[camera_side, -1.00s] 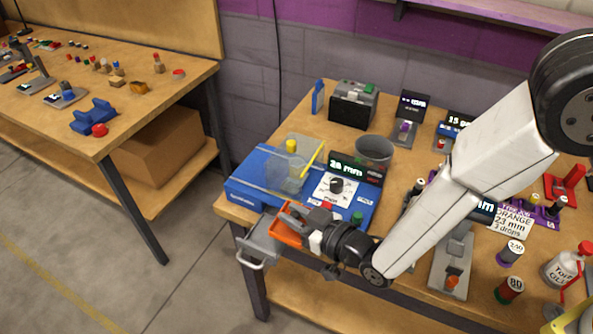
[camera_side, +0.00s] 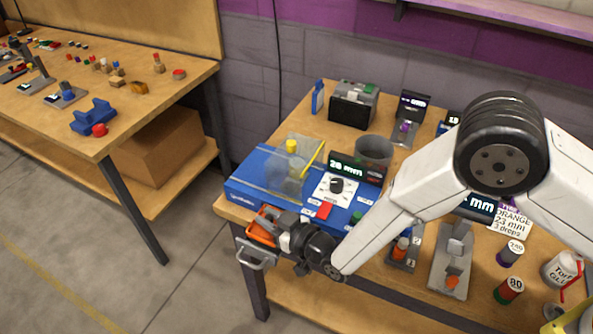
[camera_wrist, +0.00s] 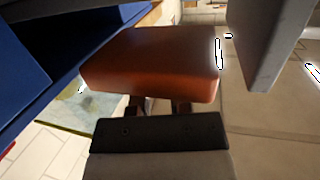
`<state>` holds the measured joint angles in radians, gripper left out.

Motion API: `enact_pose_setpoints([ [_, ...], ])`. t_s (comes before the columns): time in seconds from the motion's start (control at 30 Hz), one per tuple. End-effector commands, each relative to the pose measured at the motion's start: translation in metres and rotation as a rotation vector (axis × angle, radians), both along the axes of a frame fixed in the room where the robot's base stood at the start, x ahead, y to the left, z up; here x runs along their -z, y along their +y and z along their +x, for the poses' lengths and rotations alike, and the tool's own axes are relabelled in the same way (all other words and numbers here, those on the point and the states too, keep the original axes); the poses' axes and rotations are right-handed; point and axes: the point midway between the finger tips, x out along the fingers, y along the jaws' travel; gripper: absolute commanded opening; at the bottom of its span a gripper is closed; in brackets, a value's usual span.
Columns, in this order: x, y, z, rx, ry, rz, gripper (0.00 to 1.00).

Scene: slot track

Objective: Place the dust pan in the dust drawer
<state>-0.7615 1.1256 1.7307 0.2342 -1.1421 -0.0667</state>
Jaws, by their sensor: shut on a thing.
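The orange dust pan (camera_side: 263,228) is in my gripper (camera_side: 284,227), at the front left corner of the blue machine (camera_side: 240,190). The grey dust drawer (camera_side: 248,249), with its pale handle, sticks out from the machine's front. The pan overlaps the drawer in the side view; the pan hides most of the drawer's inside, and I cannot tell whether they touch. In the wrist view the pan (camera_wrist: 150,68) is a large orange block just beyond my gripper (camera_wrist: 158,106), with the blue machine body (camera_wrist: 30,75) to its left.
A red button (camera_side: 324,210) and a green button (camera_side: 356,217) lie on the machine's front, right of my gripper. A clear cover with a yellow knob (camera_side: 291,147) stands on top. A grey cup (camera_side: 374,150) is behind. Open floor lies left of the drawer.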

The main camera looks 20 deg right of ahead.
Motion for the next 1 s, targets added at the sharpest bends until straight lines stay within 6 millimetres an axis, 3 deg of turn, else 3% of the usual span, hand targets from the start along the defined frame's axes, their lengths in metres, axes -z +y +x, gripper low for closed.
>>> enact_pose_setpoints([
  [0.47, 0.034, 0.003, 0.004, 0.0, 0.001, -0.001, 0.0],
  [0.97, 0.039, 0.003, 0.004, 0.0, 0.0, 0.0, 0.0],
  [1.0, 0.039, 0.003, 0.004, 0.0, 0.001, -0.001, 0.34],
])
